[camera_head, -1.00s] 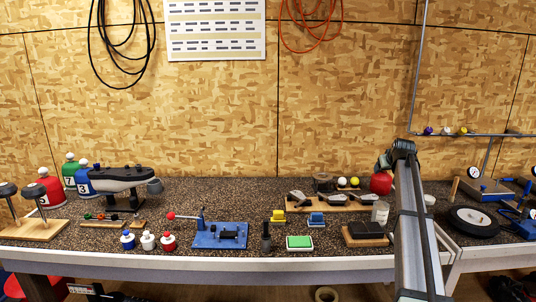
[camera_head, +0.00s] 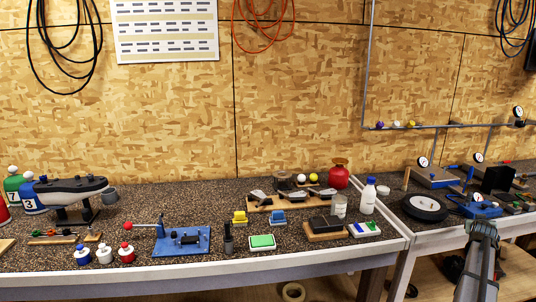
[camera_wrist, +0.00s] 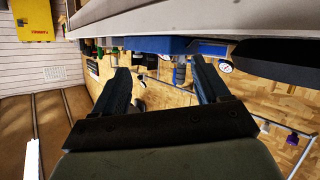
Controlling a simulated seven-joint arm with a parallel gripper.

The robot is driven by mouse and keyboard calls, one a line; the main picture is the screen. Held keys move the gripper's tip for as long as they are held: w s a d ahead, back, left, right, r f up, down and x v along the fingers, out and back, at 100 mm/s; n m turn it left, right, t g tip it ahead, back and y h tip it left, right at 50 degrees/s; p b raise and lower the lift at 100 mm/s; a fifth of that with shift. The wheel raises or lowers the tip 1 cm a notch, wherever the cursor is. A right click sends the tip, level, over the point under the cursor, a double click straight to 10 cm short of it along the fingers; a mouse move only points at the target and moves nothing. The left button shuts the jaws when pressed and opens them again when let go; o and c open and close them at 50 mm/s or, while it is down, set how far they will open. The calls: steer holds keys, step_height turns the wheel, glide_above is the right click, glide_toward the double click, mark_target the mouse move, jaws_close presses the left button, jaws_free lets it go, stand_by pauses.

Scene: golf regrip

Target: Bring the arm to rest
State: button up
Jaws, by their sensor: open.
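My arm shows at the lower right of the head view, in front of the right-hand bench, with its end near the bench's front edge. The fingers cannot be made out there. In the wrist view my gripper (camera_wrist: 158,90) is open, its two dark fingers well apart with nothing between them. The wrist view is tilted, with a pale bench edge (camera_wrist: 200,18) across its top and the patterned wood wall beyond the fingers. My gripper touches nothing that I can see.
The speckled workbench (camera_head: 330,262) holds a blue vise plate (camera_head: 182,243), a green pad (camera_head: 262,242), small bottles, a red canister (camera_head: 339,175) and a white bottle (camera_head: 368,196). A black wheel (camera_head: 425,208) and blue gauge devices (camera_head: 437,176) lie on the right bench, close to my arm.

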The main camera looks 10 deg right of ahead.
steer(key=s+d+f+m+g, duration=0.1)
steer(key=s+f+m+g, duration=0.1)
steer(key=s+f, duration=1.35)
steer(key=w+a+f+n+g+y, duration=0.1)
steer(key=w+a+f+y, duration=0.15)
steer(key=a+f, duration=0.65)
steer(key=w+a+f+y, duration=0.2)
steer(key=w+a+f, duration=0.1)
steer(key=a+f, duration=0.65)
steer(key=s+a+f+n+g+y, duration=0.15)
steer(key=a+f, duration=0.35)
steer(key=a, duration=0.6)
steer(key=s+a+f+n+g+y, duration=0.15)
steer(key=a+f, duration=0.25)
steer(key=a, duration=0.6)
steer(key=s+a+f+n+g+y, duration=0.15)
steer(key=a+f, duration=0.35)
steer(key=a, duration=0.6)
steer(key=s+a+f+n+g+y, duration=0.2)
steer(key=s+a+g, duration=0.6)
steer(key=s+a, duration=1.6)
steer(key=s+f+n, duration=0.1)
steer(key=s+f, duration=0.1)
steer(key=s, duration=0.1)
steer(key=shift+a, duration=0.4)
steer(key=shift+n, duration=0.25)
